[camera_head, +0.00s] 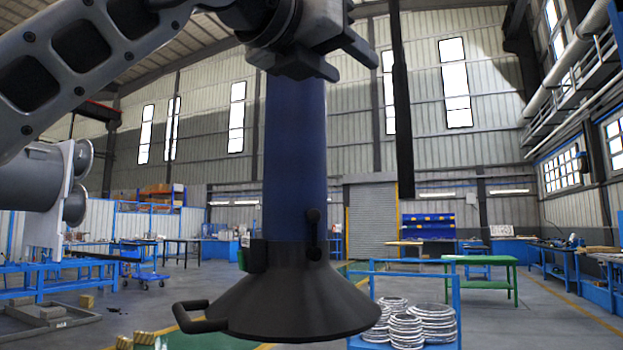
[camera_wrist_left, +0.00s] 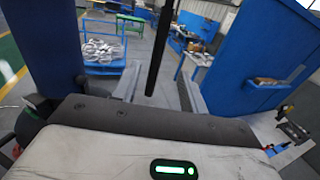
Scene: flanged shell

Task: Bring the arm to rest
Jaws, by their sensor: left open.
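My left gripper (camera_head: 328,58) is at the top of the head view, at the end of the arm from the left. Its jaws are open, with nothing visible between them. It overlaps the upper part of an upright blue cylinder (camera_head: 294,160). A dark flared cone (camera_head: 300,300) with a side handle (camera_head: 198,318) is at the cylinder's lower end. In the left wrist view, my left gripper's grey fingers (camera_wrist_left: 160,92) stand apart. A blue upright surface (camera_wrist_left: 42,42) fills that view's left side. I cannot tell whether gripper and cylinder touch. My right gripper is out of view.
A dark vertical bar (camera_head: 402,110) hangs right of the gripper and shows in the wrist view (camera_wrist_left: 159,45). A blue cart (camera_head: 458,312) carries stacked metal rings (camera_head: 408,322). A green table (camera_head: 480,283) stands behind.

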